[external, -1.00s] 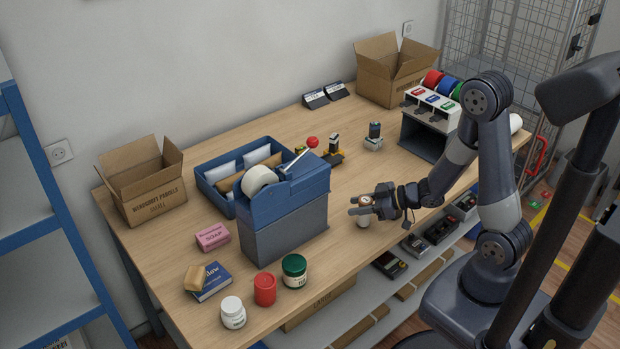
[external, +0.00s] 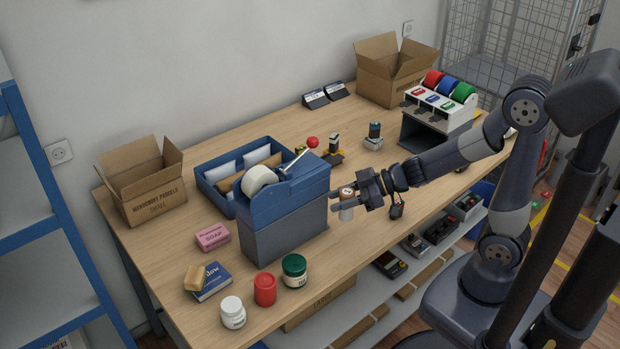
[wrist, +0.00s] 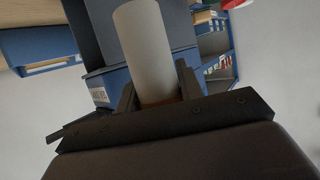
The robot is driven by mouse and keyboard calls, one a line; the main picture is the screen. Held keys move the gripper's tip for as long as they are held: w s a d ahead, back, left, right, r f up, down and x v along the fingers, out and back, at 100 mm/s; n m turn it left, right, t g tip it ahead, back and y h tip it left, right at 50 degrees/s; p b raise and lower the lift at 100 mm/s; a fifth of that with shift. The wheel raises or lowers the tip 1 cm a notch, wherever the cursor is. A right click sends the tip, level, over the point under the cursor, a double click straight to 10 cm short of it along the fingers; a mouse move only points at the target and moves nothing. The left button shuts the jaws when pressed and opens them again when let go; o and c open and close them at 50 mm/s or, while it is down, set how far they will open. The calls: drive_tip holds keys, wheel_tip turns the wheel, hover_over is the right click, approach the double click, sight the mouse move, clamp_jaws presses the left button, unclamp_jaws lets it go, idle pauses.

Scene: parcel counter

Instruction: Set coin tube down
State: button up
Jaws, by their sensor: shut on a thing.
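The coin tube (external: 346,213) is a pale upright cylinder with a brownish top. My gripper (external: 348,200) is shut on it near its top, beside the right side of the blue and grey tape dispenser machine (external: 285,225). In the wrist view the tube (wrist: 145,45) stands out between the two fingers (wrist: 158,88). Whether its lower end touches the wooden counter (external: 365,250) I cannot tell.
A green-lidded jar (external: 294,270), a red jar (external: 265,289) and a white bottle (external: 233,313) stand at the front edge. A small device (external: 373,137) stands behind my gripper.

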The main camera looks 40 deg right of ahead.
drive_tip(key=s+a+n+g+b, duration=0.1)
drive_tip(key=s+a+n, duration=0.1)
drive_tip(key=a, duration=0.2)
drive_tip(key=shift+y, duration=0.4)
drive_tip(key=shift+a+f+b, duration=0.2)
drive_tip(key=shift+f+b, duration=0.85)
drive_tip(key=shift+f, duration=1.4)
drive_tip(key=shift+a+f+b, duration=0.15)
drive_tip(key=shift+f+b, duration=0.85)
drive_tip(key=shift+f, duration=1.45)
drive_tip(key=shift+f, duration=0.15)
drive_tip(key=o, duration=1.1)
